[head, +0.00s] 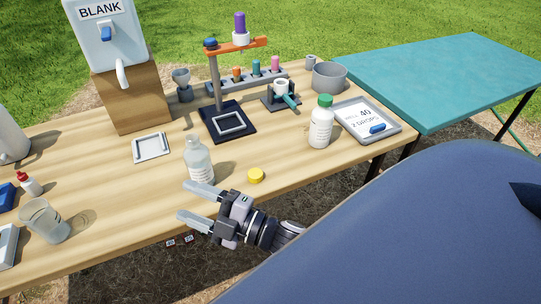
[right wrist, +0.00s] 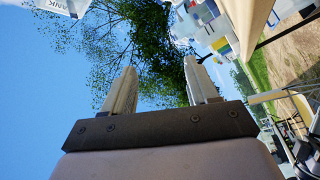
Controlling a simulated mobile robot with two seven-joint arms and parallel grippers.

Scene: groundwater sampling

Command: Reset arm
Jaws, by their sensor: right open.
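My right gripper (head: 184,201) is at the front edge of the wooden table (head: 110,186), fingers pointing left and spread apart. It is open and empty; in the right wrist view its fingers (right wrist: 160,66) have only sky and branches between them. A clear open bottle (head: 199,163) with a label stands just behind the fingers. The upper finger overlaps the bottle's base in the picture; I cannot tell whether they touch. A yellow cap (head: 256,175) lies on the table right of the bottle. My left gripper is not in view.
A green-capped bottle (head: 321,122) stands by a tray (head: 392,136). Behind are a black-based stand (head: 246,132), a grey bowl (head: 330,77) and a BLANK dispenser (head: 104,40). A beaker (head: 43,221) stands at left. A teal table (head: 440,75) adjoins at right.

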